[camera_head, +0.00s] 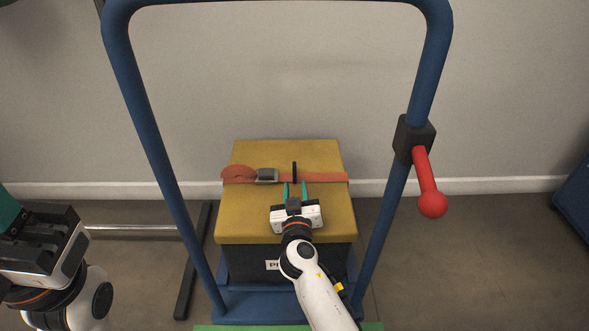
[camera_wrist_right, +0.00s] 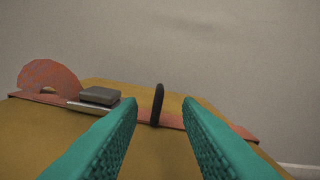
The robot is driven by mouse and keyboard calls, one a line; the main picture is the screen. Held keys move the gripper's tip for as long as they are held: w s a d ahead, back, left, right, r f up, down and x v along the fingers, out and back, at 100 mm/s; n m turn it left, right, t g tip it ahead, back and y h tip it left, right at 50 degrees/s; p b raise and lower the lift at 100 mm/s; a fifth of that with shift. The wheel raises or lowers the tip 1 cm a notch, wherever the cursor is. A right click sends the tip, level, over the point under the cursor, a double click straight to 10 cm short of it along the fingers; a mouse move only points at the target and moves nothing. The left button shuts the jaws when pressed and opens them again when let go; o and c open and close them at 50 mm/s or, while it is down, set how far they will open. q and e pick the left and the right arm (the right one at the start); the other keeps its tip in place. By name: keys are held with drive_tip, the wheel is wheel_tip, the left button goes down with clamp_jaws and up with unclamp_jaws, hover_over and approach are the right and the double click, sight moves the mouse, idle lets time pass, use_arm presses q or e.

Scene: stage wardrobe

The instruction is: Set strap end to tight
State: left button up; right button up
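An orange strap (camera_head: 325,178) runs across the lid of a yellow-topped box (camera_head: 250,222), with a grey buckle (camera_head: 267,175) left of its middle and a curled orange loop (camera_head: 238,173) at its left end. A thin black upright piece (camera_head: 295,171) stands on the strap right of the buckle. My right gripper (camera_head: 296,186) is open just in front of that piece. In the right wrist view the black piece (camera_wrist_right: 157,104) shows between the two teal fingers, beyond their tips, with nothing held. My left gripper (camera_head: 10,210) is partly cut off at the left edge; its fingers are not clear.
A blue tubular frame (camera_head: 160,170) rises around the box on both sides. A red-knobbed lever (camera_head: 430,190) hangs from a black block on its right post. A blue object (camera_head: 575,205) stands at the right edge. The wall is behind the box.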

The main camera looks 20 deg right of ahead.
sight(295, 172)
drive_tip(key=b+x, duration=0.1)
drive_tip(key=x, duration=0.8)
drive_tip(key=shift+w+b, duration=0.15)
drive_tip(key=shift+b, duration=0.25)
drive_tip(key=shift+c, duration=0.5)
clamp_jaws()
